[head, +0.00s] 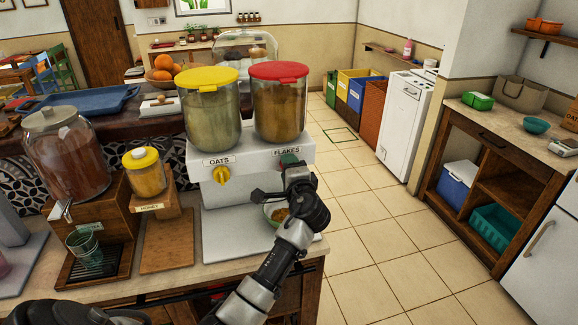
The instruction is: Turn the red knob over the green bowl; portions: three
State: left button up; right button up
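The dispenser labelled FLAKES (280,105) has a red lid and stands on the right of a white base. Its red knob is not visible; my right gripper (288,172) is in front of the spot where it would be, below the label. I cannot tell whether the fingers are around the knob or only near it. The green bowl (268,210) stands on the white tray below, partly behind my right arm, with brownish flakes in it. Only a dark part of my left arm shows at the bottom left; its gripper is out of view.
The OATS dispenser (212,120) with a yellow knob (222,176) stands just left. A honey jar (145,175), a large jar with a tap (68,155) and a glass (84,245) are further left. The floor (400,250) to the right is clear.

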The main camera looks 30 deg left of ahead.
pick_arm(q)
jog(key=shift+f, duration=0.1)
dwell(0.3)
jog(key=o, duration=0.9)
jog(key=b+v, duration=0.3)
jog(key=v, duration=0.8)
